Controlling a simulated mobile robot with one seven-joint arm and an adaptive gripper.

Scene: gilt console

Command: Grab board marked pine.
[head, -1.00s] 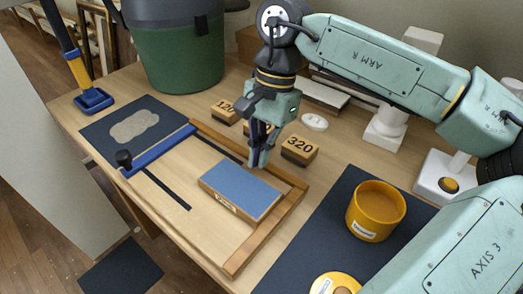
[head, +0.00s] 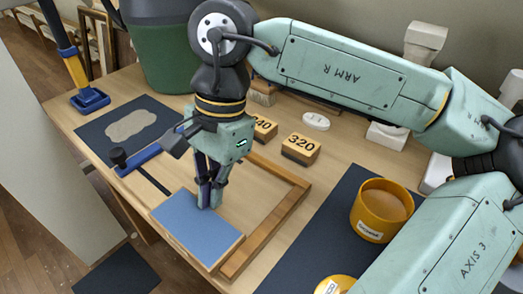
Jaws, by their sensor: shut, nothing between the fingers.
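A flat board with a blue top (head: 178,222) and pale wooden sides lies at the near left edge of the workbench. Its label cannot be read now, so I cannot confirm the pine marking. It appears to reach the table's edge; I cannot tell whether it overhangs. My gripper (head: 209,205) points down over the board's upper middle. Its fingers are shut with nothing between them, and the tips are at or just above the blue surface. Exact contact is unclear.
A wooden frame (head: 290,202) with a blue bar (head: 137,161) surrounds the work area. Blocks marked 320 (head: 300,149) and 240 (head: 264,128) stand behind. A yellow cup (head: 369,225) stands on a dark mat (head: 317,231) at right. A green bin (head: 163,62) is at the back.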

